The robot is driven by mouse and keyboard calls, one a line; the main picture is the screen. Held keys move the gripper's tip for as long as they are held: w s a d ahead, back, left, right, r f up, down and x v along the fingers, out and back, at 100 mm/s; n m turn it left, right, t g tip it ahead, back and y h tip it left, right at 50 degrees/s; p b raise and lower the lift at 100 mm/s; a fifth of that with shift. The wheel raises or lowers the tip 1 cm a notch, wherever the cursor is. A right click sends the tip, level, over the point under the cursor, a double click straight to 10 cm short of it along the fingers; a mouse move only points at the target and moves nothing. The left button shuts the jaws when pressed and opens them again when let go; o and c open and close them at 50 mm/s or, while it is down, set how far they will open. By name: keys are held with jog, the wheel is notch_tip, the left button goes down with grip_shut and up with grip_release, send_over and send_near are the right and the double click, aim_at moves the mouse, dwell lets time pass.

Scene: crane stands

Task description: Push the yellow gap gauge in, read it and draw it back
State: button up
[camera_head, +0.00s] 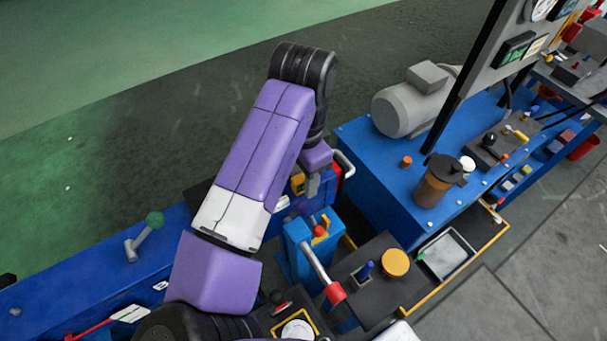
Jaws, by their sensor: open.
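My purple arm reaches up the middle of the view and bends down at its black joint. My gripper (312,186) hangs below the purple wrist at the blue machine, small and partly hidden by the arm. It is open, and I see nothing held in it. A small yellow part (298,183) with a dark centre sits right beside the gripper, on its left; it looks like the yellow gap gauge. Whether the fingers touch it I cannot tell. Its reading cannot be made out from here.
A blue post with a red-tipped lever (334,292) stands below the gripper. A yellow round knob (395,263) is on a dark panel. A grey motor (411,104) and a brown jar (435,182) stand on the blue bench at right. A green-knobbed lever (154,221) is at left.

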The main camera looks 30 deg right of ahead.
jog(key=shift+f, duration=0.15)
grip_shut()
dwell(1.4)
